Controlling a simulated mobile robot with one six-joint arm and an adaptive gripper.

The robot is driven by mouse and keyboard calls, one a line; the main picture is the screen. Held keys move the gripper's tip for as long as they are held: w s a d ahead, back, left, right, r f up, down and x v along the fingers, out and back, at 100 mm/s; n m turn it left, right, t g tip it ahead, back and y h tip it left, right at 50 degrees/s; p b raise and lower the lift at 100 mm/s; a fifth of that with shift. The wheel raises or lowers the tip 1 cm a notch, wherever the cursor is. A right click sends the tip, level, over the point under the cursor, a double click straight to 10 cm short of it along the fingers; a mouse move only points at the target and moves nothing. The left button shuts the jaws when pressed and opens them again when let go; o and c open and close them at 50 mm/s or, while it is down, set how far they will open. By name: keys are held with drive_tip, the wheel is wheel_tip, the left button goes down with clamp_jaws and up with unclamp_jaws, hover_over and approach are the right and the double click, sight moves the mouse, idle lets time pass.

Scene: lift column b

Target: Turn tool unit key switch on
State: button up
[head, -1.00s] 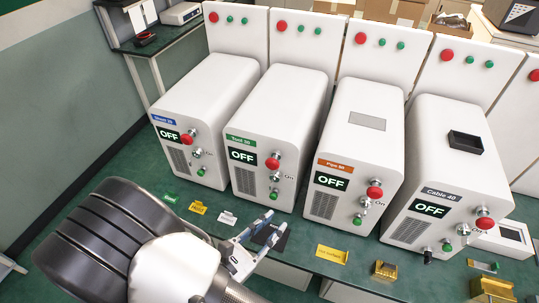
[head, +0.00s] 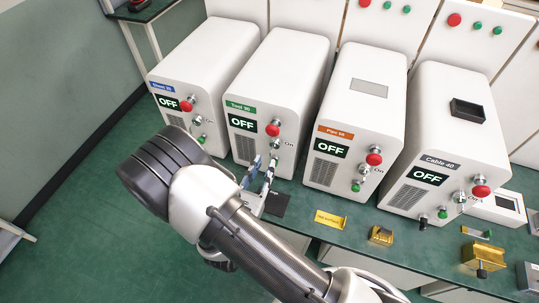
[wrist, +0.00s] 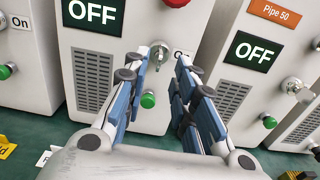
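The Tool unit (head: 288,75) is a white box with a green label, and its display (head: 243,123) reads OFF. Below its red button (head: 273,129) sits a silver key switch (head: 275,144), with "On" printed to its right. My gripper (head: 264,165) is open and empty, close to the lower right of the unit's front, just below the switch in the head view. In the wrist view, the key switch (wrist: 160,53) shows between the spread blue fingertips, and a green button (wrist: 148,100) shows lower between the fingers. I cannot tell whether a finger touches the switch.
Similar units stand close on both sides: a blue-labelled one (head: 200,65) at left, the Pipe unit (head: 366,85) and the Cable unit (head: 455,125) at right, all reading OFF. A yellow tag (head: 330,219) and brass blocks (head: 381,236) lie on the green bench.

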sight(272, 151)
drive_tip(key=shift+x, duration=2.75)
drive_tip(key=shift+c, duration=0.4)
clamp_jaws()
